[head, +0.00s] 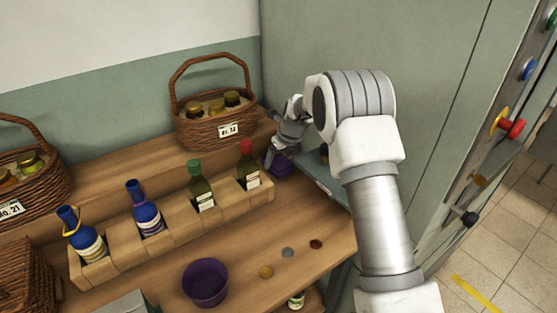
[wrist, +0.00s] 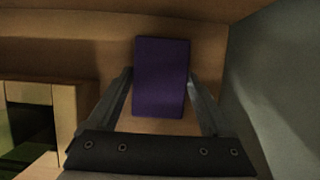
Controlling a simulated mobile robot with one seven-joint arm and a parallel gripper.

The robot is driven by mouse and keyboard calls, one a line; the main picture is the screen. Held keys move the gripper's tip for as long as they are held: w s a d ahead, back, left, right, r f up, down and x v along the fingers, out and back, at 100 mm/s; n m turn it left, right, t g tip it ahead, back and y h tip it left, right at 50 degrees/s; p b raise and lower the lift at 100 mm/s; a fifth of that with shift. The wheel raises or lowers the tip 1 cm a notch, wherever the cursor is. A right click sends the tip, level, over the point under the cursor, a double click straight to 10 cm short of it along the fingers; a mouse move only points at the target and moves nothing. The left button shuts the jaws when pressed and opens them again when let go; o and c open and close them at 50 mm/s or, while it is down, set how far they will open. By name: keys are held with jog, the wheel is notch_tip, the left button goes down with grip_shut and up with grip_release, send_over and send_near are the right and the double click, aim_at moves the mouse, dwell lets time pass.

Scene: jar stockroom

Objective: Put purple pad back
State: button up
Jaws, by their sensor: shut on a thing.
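The purple pad (wrist: 161,78) is a dark purple block between the two fingers of my gripper (wrist: 160,100) in the wrist view. My gripper is shut on it. In the head view the purple pad (head: 281,166) shows low beside the right end of the wooden bottle rack, close to the grey cabinet wall. My gripper (head: 270,158) is partly hidden there by its own wrist. Whether the pad touches the shelf surface under it, I cannot tell.
A wooden rack (head: 182,243) holds several bottles left of the gripper. A wicker basket (head: 215,126) of jars stands behind. A purple bowl (head: 205,283) and small discs lie on the bench in front. The grey cabinet (head: 400,50) closes off the right.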

jog(key=shift+f, duration=0.1)
jog(key=o, duration=1.1)
